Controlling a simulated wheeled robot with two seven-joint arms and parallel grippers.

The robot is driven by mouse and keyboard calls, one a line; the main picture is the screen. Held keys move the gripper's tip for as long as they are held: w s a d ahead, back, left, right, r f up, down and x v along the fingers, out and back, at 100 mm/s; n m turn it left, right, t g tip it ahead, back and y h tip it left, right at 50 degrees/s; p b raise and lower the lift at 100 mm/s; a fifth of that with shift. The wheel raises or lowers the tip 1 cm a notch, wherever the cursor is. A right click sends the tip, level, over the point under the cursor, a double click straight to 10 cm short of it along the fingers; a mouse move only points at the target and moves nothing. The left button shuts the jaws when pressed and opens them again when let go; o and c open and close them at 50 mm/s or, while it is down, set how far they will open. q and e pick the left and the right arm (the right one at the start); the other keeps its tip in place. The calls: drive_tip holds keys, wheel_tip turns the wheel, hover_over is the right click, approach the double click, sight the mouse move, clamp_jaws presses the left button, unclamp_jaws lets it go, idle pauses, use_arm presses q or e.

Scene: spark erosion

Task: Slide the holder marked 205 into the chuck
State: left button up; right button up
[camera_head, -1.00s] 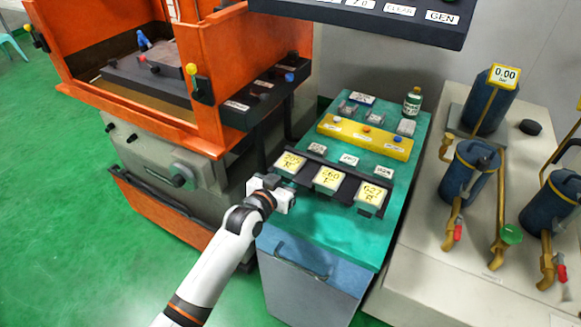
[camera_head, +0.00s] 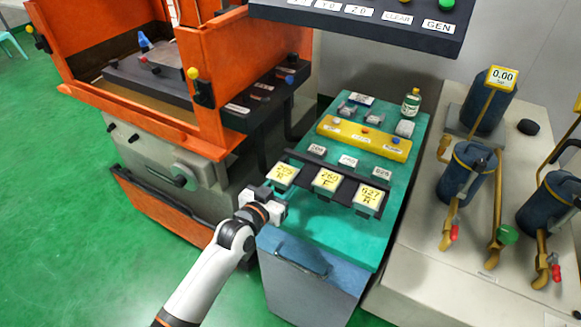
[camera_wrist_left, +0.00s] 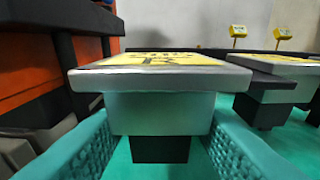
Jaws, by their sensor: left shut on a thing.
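The holder marked 205 (camera_head: 283,175) has a yellow top plate and is the leftmost of the three large holders; its print is small and hard to read. In the left wrist view the same holder (camera_wrist_left: 160,110) is upright, its grey block between my two fingers. My left gripper (camera_head: 273,197) is shut on it at the near left of the rack (camera_head: 308,175). I cannot make out the chuck in these views. My right gripper is not in view.
Two more yellow-topped holders (camera_head: 327,181) (camera_head: 369,197) stand to the right. The orange machine (camera_head: 207,70) is at left, and a dark panel (camera_head: 360,18) overhangs above.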

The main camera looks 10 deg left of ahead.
use_arm(q)
drive_tip(key=f+p+v, duration=0.1)
drive_tip(key=p+v, duration=0.3)
drive_tip(key=v, duration=0.5)
drive_tip(key=shift+s+f, duration=0.15)
drive_tip(key=shift+s, duration=0.15)
idle(0.6)
idle(1.3)
